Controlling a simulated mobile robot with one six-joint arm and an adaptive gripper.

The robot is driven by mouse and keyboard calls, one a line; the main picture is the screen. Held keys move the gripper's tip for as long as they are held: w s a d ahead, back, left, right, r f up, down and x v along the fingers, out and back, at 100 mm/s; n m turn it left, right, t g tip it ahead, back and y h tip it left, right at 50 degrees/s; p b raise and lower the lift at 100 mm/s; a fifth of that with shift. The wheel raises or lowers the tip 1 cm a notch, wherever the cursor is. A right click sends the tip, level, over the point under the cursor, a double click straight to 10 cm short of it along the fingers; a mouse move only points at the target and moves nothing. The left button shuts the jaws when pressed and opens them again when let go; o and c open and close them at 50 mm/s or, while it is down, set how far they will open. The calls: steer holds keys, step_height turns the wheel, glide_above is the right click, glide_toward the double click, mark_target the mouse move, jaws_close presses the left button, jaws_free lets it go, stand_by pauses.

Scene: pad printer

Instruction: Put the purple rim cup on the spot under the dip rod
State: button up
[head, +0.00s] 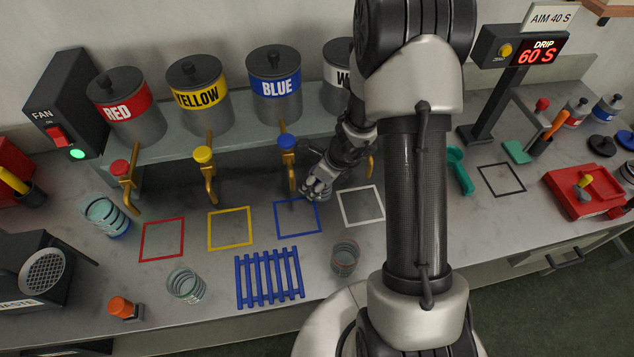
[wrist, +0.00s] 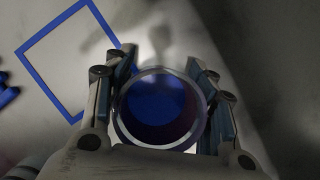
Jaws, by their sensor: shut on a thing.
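My gripper (head: 316,190) is in front of the blue tap, by the blue square outline. In the wrist view, my gripper (wrist: 160,78) is shut on a clear round cup (wrist: 160,110), with one finger on each side. The cup has blue in it and a faint purple tint on its lower wall. Its rim looks pale grey in the shade. The head view hardly shows this cup behind the fingers. A black square outline (head: 501,179) lies on the right of the bench, near the drip display stand (head: 497,105). I cannot make out the dip rod for certain.
A blue rack (head: 269,278) lies at the front. Taps line the shelf edge behind. A teal clip-shaped object (head: 459,172) lies left of the black square, a red box (head: 585,191) right of it.

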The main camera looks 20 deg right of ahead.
steer(key=shift+f, duration=0.15)
steer(key=o, duration=0.7)
steer(key=shift+f, duration=0.1)
steer(key=o, duration=0.4)
steer(key=shift+o, duration=0.2)
